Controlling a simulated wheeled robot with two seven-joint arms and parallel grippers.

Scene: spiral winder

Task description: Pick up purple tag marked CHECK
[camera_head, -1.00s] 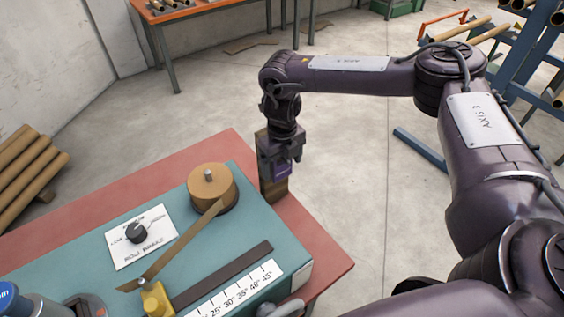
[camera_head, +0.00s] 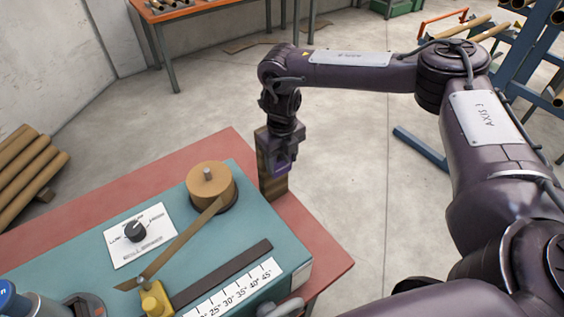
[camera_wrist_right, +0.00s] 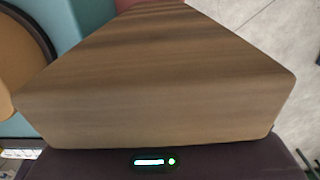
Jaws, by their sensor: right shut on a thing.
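I cannot read any CHECK mark on the tag. In the right wrist view the block (camera_wrist_right: 160,95) fills most of the picture, and the tag and fingertips are hidden. My left gripper is not in view.
The teal winder (camera_head: 80,257) carries a brown roll (camera_head: 210,182), a knob panel (camera_head: 141,236) and an angle scale (camera_head: 232,292). Cardboard tubes (camera_head: 28,170) lie at left. A blue rack (camera_head: 520,65) stands at back right. The floor beyond the table is mostly clear.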

